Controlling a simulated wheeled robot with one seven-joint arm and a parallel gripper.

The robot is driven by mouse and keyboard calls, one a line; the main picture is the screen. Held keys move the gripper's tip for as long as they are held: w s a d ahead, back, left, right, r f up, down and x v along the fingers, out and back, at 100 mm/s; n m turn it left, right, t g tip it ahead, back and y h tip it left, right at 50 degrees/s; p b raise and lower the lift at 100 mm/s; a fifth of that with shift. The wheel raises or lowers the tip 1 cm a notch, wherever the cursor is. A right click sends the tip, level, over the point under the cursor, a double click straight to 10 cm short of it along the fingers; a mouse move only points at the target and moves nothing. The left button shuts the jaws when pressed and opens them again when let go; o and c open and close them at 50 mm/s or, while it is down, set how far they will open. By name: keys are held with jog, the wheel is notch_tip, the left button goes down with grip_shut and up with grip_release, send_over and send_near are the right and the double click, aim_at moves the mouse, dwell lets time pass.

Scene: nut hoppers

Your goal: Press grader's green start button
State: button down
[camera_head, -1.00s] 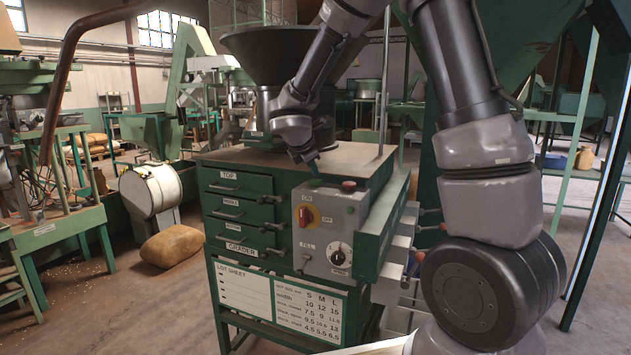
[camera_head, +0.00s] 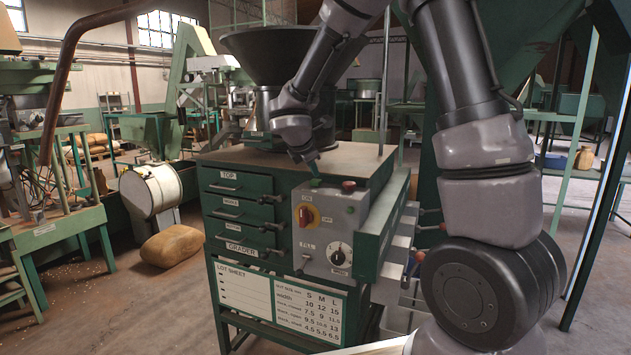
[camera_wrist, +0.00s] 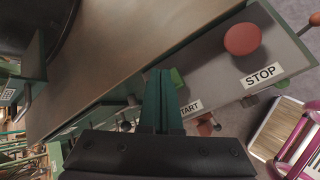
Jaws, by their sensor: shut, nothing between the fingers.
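The green start button (camera_head: 316,183) sits on the top face of the grader's grey control box (camera_head: 330,222). In the wrist view the green button (camera_wrist: 176,78) shows beside the fingers, partly hidden by them, near the label START. My gripper (camera_head: 314,174) is shut and empty, pointing down at the button; in the wrist view its fingers (camera_wrist: 160,90) lie over the button's left side. I cannot tell whether the fingertips touch it. A red stop button (camera_wrist: 243,39) sits to the right, with the label STOP by it; it also shows in the head view (camera_head: 349,186).
The green grader cabinet (camera_head: 240,212) has drawers at its left and a dark hopper (camera_head: 275,52) above. A red and yellow switch (camera_head: 306,215) and a black speed knob (camera_head: 339,254) are on the box's front. A sack (camera_head: 172,245) lies on the floor at left.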

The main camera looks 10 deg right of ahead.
aim_at(314, 181)
jog(key=shift+f, duration=0.1)
jog(key=shift+f, duration=0.45)
dwell(0.4)
jog(key=shift+r, duration=0.6)
jog(key=shift+r, duration=3)
